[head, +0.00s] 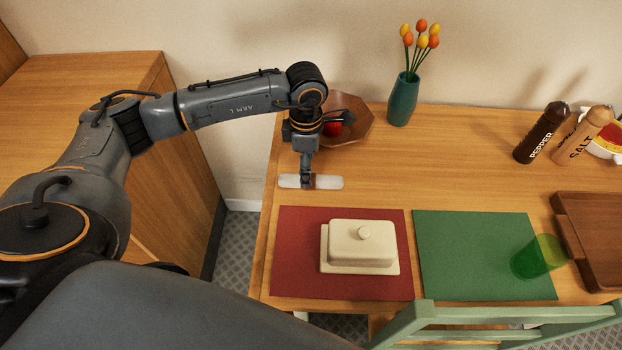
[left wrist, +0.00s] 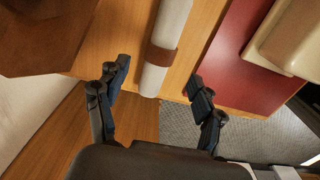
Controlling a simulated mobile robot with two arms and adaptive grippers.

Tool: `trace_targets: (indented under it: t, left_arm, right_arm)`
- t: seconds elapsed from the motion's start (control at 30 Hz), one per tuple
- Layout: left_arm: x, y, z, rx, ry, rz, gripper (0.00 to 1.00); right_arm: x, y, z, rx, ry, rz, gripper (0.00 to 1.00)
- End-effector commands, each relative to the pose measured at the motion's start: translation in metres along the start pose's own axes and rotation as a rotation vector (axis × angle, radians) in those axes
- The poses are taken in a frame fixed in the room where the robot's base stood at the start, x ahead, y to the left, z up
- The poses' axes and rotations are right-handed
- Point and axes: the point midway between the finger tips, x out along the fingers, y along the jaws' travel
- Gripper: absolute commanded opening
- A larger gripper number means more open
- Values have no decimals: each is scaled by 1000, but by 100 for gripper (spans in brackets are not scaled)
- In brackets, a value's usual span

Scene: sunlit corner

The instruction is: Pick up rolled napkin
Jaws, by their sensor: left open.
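The rolled napkin (head: 329,182) is a white roll lying on the table, left of centre in the head view. In the left wrist view the napkin (left wrist: 172,25) runs up from between the fingertips, with a brown ring (left wrist: 163,56) around it. My left gripper (head: 306,183) hangs over the napkin from above and hides part of it. In the left wrist view the left gripper (left wrist: 158,76) is open, with one finger on each side of the napkin's near end and gaps on both sides. My right gripper is in neither view.
A wooden bowl (head: 353,131) with a red fruit stands just behind the napkin. A red placemat (head: 290,270) with a cream butter dish (head: 360,243) lies in front. A teal vase (head: 403,100) stands farther back. The table's left edge is close by.

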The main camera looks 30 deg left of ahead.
Motion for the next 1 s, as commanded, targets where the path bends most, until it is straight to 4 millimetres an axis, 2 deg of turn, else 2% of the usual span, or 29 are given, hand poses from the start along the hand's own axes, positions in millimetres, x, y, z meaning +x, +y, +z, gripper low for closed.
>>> trace_targets:
  t: [0.1, 0.3, 0.6, 0.9, 1.0]
  left_arm:
    - [16, 0, 1, 0, 3, -6, 68]
    - [43, 2, 1, 0, 2, -3, 68]
    - [48, 2, 2, 2, 1, -1, 68]
    - [48, 2, 1, 1, 1, -1, 10]
    - [48, 2, 1, 1, 1, -1, 9]
  right_arm:
    - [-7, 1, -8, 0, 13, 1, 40]
    - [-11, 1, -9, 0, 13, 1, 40]
    - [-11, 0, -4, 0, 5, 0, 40]
    - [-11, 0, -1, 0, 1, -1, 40]
    - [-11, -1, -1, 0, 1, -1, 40]
